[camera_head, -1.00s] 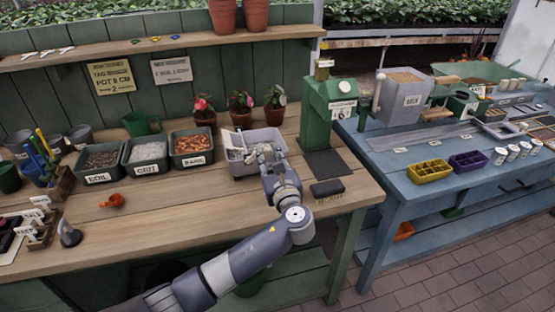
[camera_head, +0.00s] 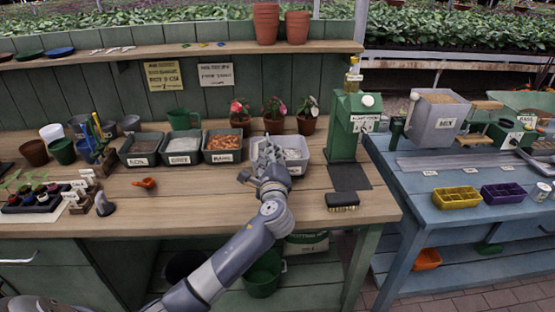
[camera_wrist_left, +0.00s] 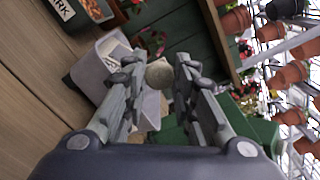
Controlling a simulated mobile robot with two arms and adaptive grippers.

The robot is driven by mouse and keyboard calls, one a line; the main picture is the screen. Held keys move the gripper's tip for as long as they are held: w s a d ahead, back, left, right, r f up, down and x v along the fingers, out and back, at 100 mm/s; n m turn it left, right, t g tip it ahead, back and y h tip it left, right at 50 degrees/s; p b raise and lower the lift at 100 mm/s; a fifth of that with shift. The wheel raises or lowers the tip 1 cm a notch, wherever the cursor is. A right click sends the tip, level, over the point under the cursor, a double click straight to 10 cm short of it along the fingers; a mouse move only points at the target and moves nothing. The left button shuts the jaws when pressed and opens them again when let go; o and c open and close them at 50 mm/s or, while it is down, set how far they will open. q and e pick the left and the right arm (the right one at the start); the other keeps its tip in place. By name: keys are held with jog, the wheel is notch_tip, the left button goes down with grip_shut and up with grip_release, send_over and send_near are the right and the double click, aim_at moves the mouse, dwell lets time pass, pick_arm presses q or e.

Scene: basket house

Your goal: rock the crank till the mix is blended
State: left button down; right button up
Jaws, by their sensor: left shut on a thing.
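The crank (camera_head: 413,98), an upright lever with a pale round knob, stands at the left side of the grey hopper (camera_head: 438,122) on the blue table. The hopper holds a brown grainy mix (camera_head: 437,98). My left gripper (camera_head: 268,152) is well left of the crank, over the left side of a grey tub (camera_head: 303,160) on the wooden bench. In the left wrist view its fingers (camera_wrist_left: 157,88) are around a round beige thing (camera_wrist_left: 159,75); what it is I cannot tell. My right gripper is not in view.
A green dispenser (camera_head: 347,125) stands between the tub and the hopper. A dark brush (camera_head: 342,201) lies near the bench's front edge. Labelled bins (camera_head: 183,147) and potted plants (camera_head: 275,115) line the back. The front middle of the bench is clear.

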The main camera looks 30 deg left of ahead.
pick_arm(q)
jog(key=s+a+f+n+b, duration=0.3)
jog(key=n+b, duration=0.3)
jog(key=n, duration=0.5)
jog(key=shift+a+n, duration=0.3)
jog(key=shift+a, duration=0.4)
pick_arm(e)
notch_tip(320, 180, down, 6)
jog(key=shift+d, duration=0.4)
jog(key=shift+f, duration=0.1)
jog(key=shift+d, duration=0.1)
pick_arm(q)
jog(key=c, duration=1.4)
grip_release()
jog(key=shift+o, duration=0.4)
jog(key=shift+w, duration=0.1)
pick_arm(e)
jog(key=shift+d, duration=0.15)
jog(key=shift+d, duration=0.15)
